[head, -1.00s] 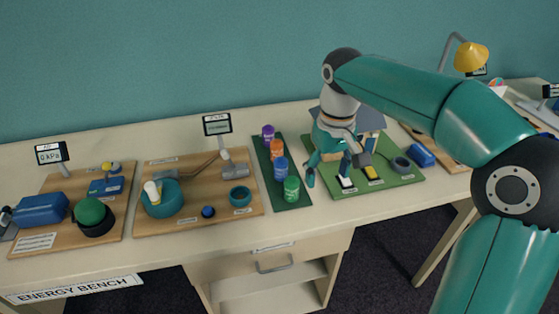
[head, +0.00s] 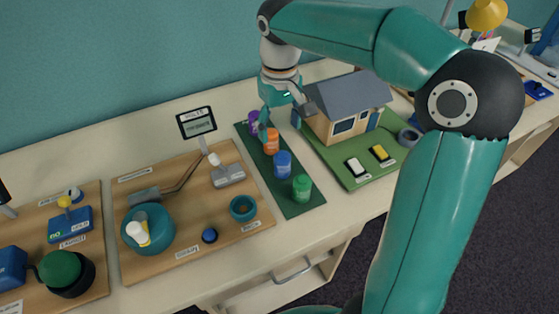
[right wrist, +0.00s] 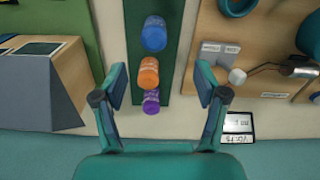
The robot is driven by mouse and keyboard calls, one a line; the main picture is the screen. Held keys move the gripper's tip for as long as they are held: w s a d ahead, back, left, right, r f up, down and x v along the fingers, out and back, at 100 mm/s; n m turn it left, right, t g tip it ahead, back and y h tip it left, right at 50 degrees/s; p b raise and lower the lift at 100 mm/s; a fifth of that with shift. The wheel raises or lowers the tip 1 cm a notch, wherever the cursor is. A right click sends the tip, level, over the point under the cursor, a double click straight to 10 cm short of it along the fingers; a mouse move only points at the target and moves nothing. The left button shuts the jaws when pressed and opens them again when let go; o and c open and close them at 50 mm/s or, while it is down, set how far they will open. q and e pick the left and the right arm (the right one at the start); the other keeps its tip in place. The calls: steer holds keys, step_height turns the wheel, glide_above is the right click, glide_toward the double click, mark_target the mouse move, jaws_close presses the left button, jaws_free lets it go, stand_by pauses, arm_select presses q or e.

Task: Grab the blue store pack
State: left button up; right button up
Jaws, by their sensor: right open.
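The blue store pack (head: 283,163) is a small upright cylinder on a dark green mat (head: 306,208). It stands in a row between an orange pack (head: 271,141) and a green pack (head: 302,188), with a purple pack (head: 254,122) at the far end. My right gripper (head: 280,122) is open and empty over the far end of the row, beyond the blue pack. In the right wrist view the blue pack (right wrist: 154,33) shows ahead of the open fingers (right wrist: 162,82), with the orange and purple packs nearer. My left gripper is not in view.
A model house (head: 350,107) on a green board stands close to the right of the mat. A wooden board (head: 190,235) with a teal pot, a small cup and a lever lies to the left. A small display (head: 197,122) stands behind that board.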

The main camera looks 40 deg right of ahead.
mark_target(281, 156)
step_height(281, 156, down, 8)
steer(key=shift+d+f, duration=0.1)
steer(key=shift+f, duration=0.1)
steer(key=f, duration=0.4)
steer(key=shift+d+f, duration=0.25)
steer(key=shift+d, duration=0.15)
steer(key=shift+f, duration=0.4)
steer(key=c, duration=1.3)
steer(key=shift+o, duration=0.2)
